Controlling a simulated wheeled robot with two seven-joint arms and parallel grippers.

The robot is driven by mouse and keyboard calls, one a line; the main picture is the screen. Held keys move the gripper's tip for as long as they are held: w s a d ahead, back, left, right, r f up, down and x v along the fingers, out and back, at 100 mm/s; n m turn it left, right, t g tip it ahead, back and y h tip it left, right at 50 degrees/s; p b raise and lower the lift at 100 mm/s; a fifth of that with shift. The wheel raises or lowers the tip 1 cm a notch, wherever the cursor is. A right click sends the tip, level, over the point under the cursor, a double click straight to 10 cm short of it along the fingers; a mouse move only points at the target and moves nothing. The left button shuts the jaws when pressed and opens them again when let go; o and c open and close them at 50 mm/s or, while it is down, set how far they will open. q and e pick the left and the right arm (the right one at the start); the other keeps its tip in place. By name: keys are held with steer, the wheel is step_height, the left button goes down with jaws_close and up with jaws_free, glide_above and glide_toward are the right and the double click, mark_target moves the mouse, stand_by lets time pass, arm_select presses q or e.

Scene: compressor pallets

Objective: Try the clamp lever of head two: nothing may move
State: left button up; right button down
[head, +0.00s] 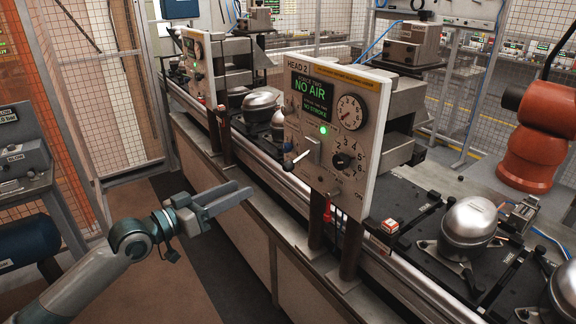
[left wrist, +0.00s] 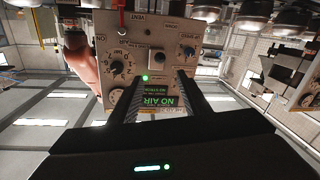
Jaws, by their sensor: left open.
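The head 2 panel (head: 330,140) is a beige plate with a green-lit screen (head: 312,88) reading NO AIR, a round gauge (head: 351,112) and a black knob (head: 342,161). A lever with a pale handle (head: 297,160) sticks out at its lower left; I take it for the clamp lever. My left gripper (head: 243,193) is open and empty, left of and below the lever, apart from the panel. In the left wrist view the panel (left wrist: 112,45) appears upside down beyond my open fingers (left wrist: 172,82), which partly cover its screen. My right gripper is not in view.
A second panel (head: 198,70) stands farther along the bench. Silver compressor domes (head: 469,222) sit on the line behind and right of head 2. An orange robot arm (head: 535,135) stands at the right. The floor (head: 190,220) left of the bench is free.

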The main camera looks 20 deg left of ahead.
mark_target(284, 167)
arm_select(q)
steer(key=p+x, duration=0.6)
steer(key=x, duration=1)
steer(key=shift+w+r, duration=0.1)
steer(key=shift+w+d, duration=0.35)
steer(key=shift+w, duration=0.2)
jaws_close()
